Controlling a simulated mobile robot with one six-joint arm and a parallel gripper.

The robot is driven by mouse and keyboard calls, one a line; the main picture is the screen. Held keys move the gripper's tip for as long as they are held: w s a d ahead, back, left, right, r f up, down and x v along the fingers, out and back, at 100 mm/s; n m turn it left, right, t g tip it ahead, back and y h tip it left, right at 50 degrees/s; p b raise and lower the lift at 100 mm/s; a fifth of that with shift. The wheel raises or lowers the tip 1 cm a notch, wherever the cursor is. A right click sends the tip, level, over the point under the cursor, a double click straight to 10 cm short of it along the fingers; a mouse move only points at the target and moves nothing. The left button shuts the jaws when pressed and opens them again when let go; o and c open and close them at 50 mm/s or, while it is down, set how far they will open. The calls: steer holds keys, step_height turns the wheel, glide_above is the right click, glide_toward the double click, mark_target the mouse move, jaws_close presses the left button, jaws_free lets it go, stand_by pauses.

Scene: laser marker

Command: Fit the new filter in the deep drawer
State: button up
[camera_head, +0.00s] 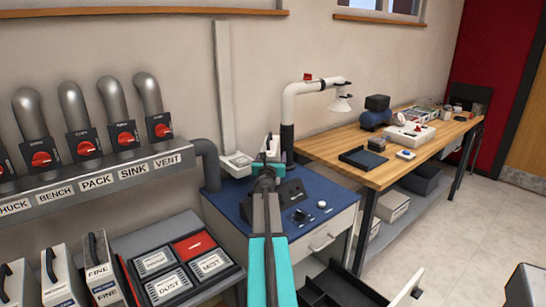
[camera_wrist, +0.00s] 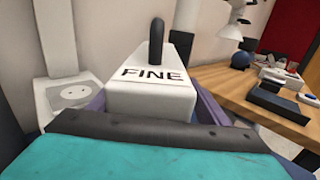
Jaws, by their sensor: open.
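A white filter box marked FINE, with an upright black handle, fills the middle of the wrist view (camera_wrist: 150,95). It stands right in front of my gripper (camera_wrist: 150,112), between two purple jaw-like sides; I cannot tell whether they touch it. In the head view my arm reaches over the blue-topped cabinet, and the small white box (camera_head: 272,146) shows at its far end. Another white box marked FINE (camera_head: 101,275) stands at the lower left. The cabinet has a drawer front with a handle (camera_head: 322,243). A dark open compartment with pale edges (camera_head: 340,288) shows at the bottom; its inside is partly hidden.
A shelf with red valve knobs and pipes (camera_head: 85,148) runs along the left wall. A tray of labelled cards (camera_head: 187,297) lies below it. A white bent arm (camera_head: 290,105) rises behind the cabinet. A wooden bench (camera_head: 390,172) stands right, with open floor beyond.

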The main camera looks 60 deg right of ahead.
steer(key=shift+r+p, duration=0.8)
steer(key=shift+r, duration=0.1)
steer(key=v, duration=1.2)
steer(key=shift+f+b, duration=0.15)
steer(key=shift+b, duration=0.3)
steer(key=shift+w, duration=0.1)
